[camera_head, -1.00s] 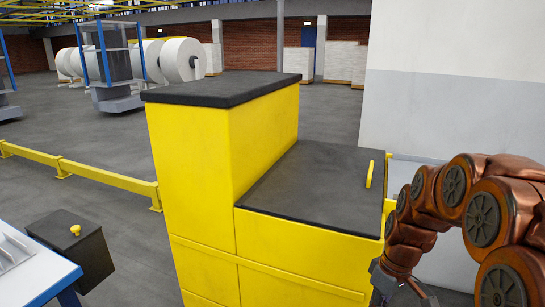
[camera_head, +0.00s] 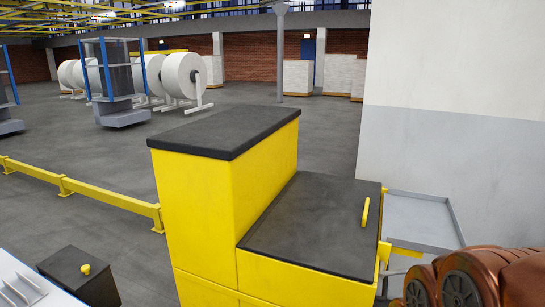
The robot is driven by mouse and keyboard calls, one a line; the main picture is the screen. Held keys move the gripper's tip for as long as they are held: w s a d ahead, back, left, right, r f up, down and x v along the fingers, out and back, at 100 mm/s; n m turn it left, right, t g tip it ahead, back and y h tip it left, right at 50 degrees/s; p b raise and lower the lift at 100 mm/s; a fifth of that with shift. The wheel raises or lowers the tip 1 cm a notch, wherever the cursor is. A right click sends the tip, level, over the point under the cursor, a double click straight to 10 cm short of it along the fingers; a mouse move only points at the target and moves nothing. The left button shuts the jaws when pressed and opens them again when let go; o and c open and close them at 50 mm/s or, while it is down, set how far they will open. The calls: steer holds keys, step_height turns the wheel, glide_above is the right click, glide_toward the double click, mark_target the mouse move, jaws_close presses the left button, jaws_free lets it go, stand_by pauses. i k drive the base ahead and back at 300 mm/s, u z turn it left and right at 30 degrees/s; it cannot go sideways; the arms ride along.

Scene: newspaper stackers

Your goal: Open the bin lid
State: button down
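A dark box-shaped bin (camera_head: 100,288) stands at the lower left, its bottom cut off by the frame. Its flat dark lid (camera_head: 62,268) is closed and has a small yellow knob (camera_head: 86,269) on top. A large yellow cabinet (camera_head: 195,195) stands in the middle. Its lower right part has a black lid (camera_head: 305,225), lying flat and closed, with a yellow bar handle (camera_head: 366,212) near its right edge. My copper-coloured arm shows only at the bottom right corner. My gripper is out of the frame.
A table edge with a slatted metal top (camera_head: 25,285) is at the lower left, beside the bin. A yellow floor rail (camera_head: 85,195) runs behind it. A grey tray (camera_head: 420,215) and a pale wall (camera_head: 455,120) are right of the cabinet.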

mark_target(320, 221)
steer(key=k, duration=0.6)
steer(key=u, duration=0.75)
steer(key=i, duration=1.2)
steer(key=z, duration=0.75)
